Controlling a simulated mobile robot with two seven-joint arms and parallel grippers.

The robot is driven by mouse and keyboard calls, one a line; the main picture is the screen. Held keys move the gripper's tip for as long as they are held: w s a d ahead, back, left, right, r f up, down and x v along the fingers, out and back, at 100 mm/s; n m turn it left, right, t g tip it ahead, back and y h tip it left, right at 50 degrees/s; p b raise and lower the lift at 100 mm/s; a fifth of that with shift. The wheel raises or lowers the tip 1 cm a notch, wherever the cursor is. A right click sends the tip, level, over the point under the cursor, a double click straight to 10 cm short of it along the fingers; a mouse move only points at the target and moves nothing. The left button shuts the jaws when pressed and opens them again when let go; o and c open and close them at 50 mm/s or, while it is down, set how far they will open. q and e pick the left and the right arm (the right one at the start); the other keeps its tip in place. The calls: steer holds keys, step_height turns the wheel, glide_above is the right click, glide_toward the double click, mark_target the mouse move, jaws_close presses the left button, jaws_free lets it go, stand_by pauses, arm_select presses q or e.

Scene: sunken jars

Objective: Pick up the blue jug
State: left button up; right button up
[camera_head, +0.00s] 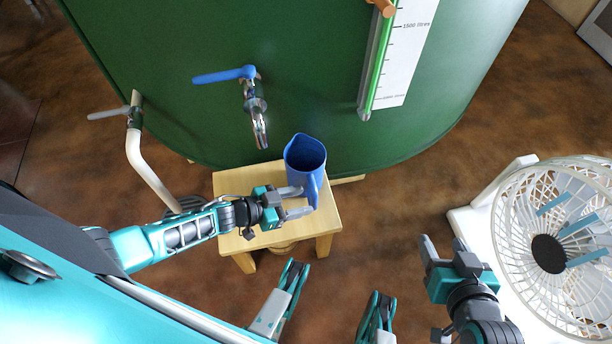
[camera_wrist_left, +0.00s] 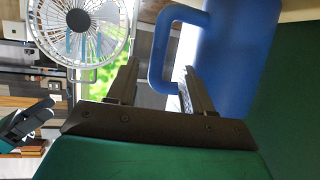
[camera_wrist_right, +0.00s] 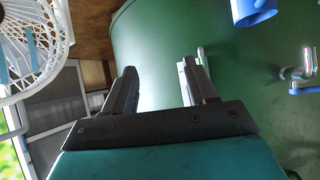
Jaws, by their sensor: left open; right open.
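The blue jug (camera_head: 304,154) stands upright on a small wooden stool (camera_head: 228,184) in front of a green tank. Its handle (camera_wrist_left: 157,50) faces my left gripper in the left wrist view. My left gripper (camera_head: 301,202) is open at the jug's handle side, its fingers pointing at the jug. In the left wrist view the lower part of the handle reaches between the two fingers, and one finger overlaps the jug's body (camera_wrist_left: 232,60); I cannot tell whether they touch. My right gripper (camera_head: 440,244) is open and empty, right of the stool. The jug (camera_wrist_right: 252,10) also shows in the right wrist view.
The green tank (camera_head: 330,60) stands behind the stool, with a blue-handled tap (camera_head: 258,120) jutting out above it. A white pipe (camera_head: 150,170) stands left of the stool. A white fan (camera_head: 548,252) is at the right. Brown floor lies open between the stool and fan.

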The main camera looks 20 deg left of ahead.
arm_select(q)
steer(key=b+x, duration=0.1)
steer(key=x, duration=0.2)
steer(key=b+x, duration=0.2)
steer(key=x, duration=0.1)
steer(key=shift+d+f, duration=0.2)
steer(key=shift+f, duration=0.3)
steer(key=shift+w+d, duration=0.15)
steer(key=c, duration=0.6)
jaws_close()
arm_select(e)
steer(key=shift+w+a+f, duration=0.4)
steer(key=shift+a+f, duration=0.15)
steer(key=shift+f, duration=0.05)
